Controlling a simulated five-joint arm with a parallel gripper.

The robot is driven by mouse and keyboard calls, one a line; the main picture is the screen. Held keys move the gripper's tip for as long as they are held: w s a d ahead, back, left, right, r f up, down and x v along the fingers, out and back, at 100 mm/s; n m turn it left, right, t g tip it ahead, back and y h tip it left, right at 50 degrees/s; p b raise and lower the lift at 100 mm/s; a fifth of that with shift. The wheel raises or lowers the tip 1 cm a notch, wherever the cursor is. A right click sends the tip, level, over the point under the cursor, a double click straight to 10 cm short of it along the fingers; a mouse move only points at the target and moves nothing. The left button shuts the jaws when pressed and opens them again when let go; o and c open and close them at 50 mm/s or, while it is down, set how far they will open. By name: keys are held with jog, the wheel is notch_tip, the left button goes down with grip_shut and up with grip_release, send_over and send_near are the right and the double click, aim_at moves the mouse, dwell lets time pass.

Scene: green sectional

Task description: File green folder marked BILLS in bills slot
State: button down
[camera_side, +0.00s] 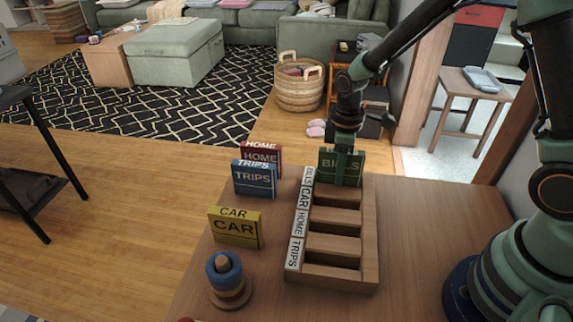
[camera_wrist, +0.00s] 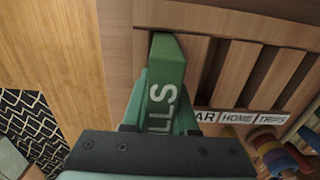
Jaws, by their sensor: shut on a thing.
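The green BILLS folder (camera_side: 328,166) is upright at the far end of the wooden rack (camera_side: 370,240). My gripper (camera_side: 346,165) is shut on the folder from above. In the wrist view the folder (camera_wrist: 168,65) lies between my gripper's fingers (camera_wrist: 163,106), over the rack's end slot (camera_wrist: 188,50). The rack has a white label strip on its left side reading BILLS, CAR, HOME, TRIPS. The folder lines up with the BILLS label (camera_side: 308,176). I cannot tell how deep its lower edge sits in the slot. The other slots look empty.
Left of the rack stand a red HOME folder (camera_side: 262,158), a blue TRIPS folder (camera_side: 254,180) and a yellow CAR folder (camera_side: 235,228). A stacking-ring toy (camera_side: 228,282) stands near the front. The table (camera_side: 430,230) right of the rack is clear.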

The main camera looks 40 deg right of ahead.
notch_tip(320, 180, down, 2)
jog(key=shift+s+f, duration=0.15)
jog(key=shift+f, duration=0.1)
jog(key=c, duration=0.6)
grip_release()
jog(key=r, duration=1.3)
jog(key=shift+w+r, duration=0.3)
jog(key=shift+r, duration=0.6)
jog(key=s+d+r+m+t, duration=0.3)
jog(key=s+r+m+t, duration=0.2)
jog(key=s+r+m, duration=0.3)
jog(key=shift+s+d+m+t, duration=0.25)
jog(key=shift+s+m+t, duration=0.2)
jog(key=shift+s, duration=0.55)
